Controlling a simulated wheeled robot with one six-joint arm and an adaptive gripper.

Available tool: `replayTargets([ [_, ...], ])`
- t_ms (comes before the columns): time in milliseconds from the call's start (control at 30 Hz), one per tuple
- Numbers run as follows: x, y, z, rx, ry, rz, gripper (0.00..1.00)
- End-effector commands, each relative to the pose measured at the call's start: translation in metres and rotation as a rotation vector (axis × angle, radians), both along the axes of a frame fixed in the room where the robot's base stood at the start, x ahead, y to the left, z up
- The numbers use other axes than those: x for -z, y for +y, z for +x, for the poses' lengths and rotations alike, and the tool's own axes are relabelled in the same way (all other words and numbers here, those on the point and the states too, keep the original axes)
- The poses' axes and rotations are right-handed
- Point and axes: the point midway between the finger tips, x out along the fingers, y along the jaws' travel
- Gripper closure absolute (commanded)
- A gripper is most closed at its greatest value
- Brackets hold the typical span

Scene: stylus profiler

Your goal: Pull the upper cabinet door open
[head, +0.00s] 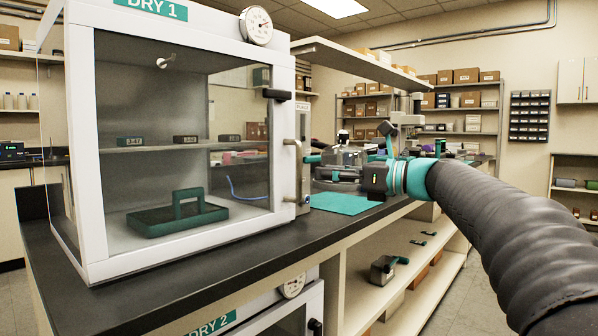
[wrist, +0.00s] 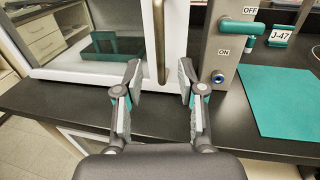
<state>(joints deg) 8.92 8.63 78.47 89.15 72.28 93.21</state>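The upper cabinet, labelled DRY 1, stands on the dark bench, and its glass door with a white frame (head: 284,135) looks closed. A vertical metal bar handle (head: 298,172) is on the door's right side; it also shows in the wrist view (wrist: 160,38). My gripper (head: 318,172) is just right of the handle in the head view. In the wrist view my gripper (wrist: 160,82) is open, fingers apart and empty. The handle's lower end lies between and beyond the fingertips in that picture; I see no contact.
A black latch (head: 276,95) sits higher on the door's right edge. A grey panel with ON and OFF labels (wrist: 222,45) stands right of the cabinet. A teal mat (wrist: 276,100) lies on the bench. The lower cabinet DRY 2 (head: 250,325) is below the bench top.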

Motion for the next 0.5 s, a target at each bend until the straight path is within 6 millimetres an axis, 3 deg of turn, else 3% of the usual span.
replayTargets([
  [200,0.0,0.038,0.018,-0.003,0.0,-0.001,0.61],
  [500,0.0,0.067,0.034,0.0,0.0,-0.002,0.61],
])
